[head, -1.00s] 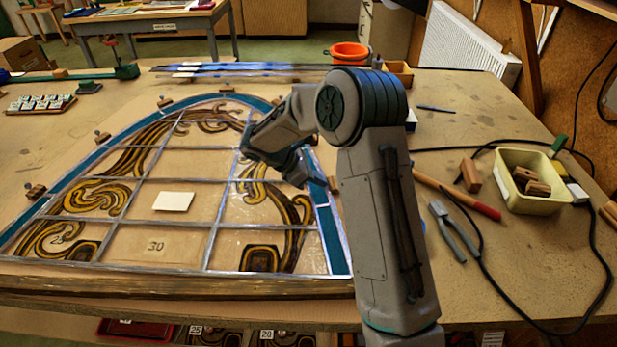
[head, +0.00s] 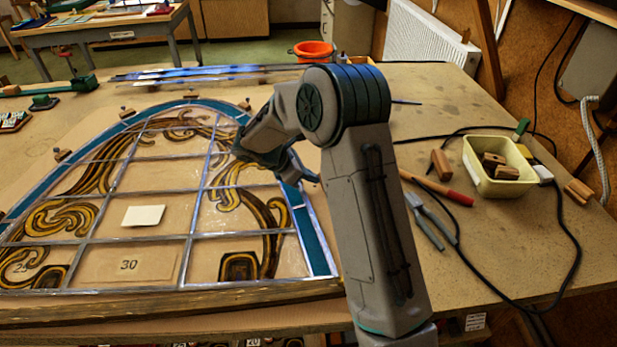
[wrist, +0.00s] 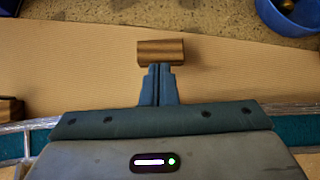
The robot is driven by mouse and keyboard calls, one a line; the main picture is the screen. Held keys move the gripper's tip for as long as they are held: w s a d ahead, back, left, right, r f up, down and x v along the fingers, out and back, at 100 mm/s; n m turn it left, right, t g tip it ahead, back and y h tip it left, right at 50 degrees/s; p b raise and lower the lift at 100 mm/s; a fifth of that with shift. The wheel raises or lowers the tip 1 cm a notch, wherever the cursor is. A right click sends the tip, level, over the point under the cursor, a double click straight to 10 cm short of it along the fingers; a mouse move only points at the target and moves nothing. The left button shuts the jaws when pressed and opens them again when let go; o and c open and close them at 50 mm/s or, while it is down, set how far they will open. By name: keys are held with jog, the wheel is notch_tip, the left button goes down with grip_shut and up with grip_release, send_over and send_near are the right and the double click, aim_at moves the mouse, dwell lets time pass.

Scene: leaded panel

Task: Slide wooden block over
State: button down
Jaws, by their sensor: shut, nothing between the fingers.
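In the wrist view a small brown wooden block (wrist: 161,52) lies on the tan board just beyond my gripper (wrist: 158,70). The fingers are shut together with nothing between them. Their tips are at the block's near side, touching it or very close; I cannot tell which. Part of a second wooden block (wrist: 9,110) shows at the left edge. In the head view my arm reaches over the right side of the leaded panel (head: 190,237); my fingertips and the block in front of them are hidden there.
Several small blocks, one here (head: 127,113), stand around the panel's teal border. A blue bowl (wrist: 290,16) is at the wrist view's upper right.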

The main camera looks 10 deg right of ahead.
jog(key=a, duration=0.3)
jog(key=a+r, duration=0.1)
jog(key=a, duration=0.1)
jog(key=shift+s+a, duration=0.2)
jog(key=shift+s, duration=0.1)
jog(key=b+v, duration=0.1)
jog(key=v, duration=0.7)
jog(key=shift+r, duration=0.25)
jog(key=s+d+r+m+y, duration=0.5)
jog(key=s+d+m, duration=0.4)
jog(key=s, duration=0.5)
jog(key=s+d+m+t+y, duration=0.1)
jog(key=s+m+y, duration=0.3)
jog(key=s+m, duration=0.6)
jog(key=shift+s+d+t, duration=0.4)
jog(key=shift+s+d, duration=0.25)
jog(key=shift+s, duration=1.5)
jog(key=shift+r, duration=0.15)
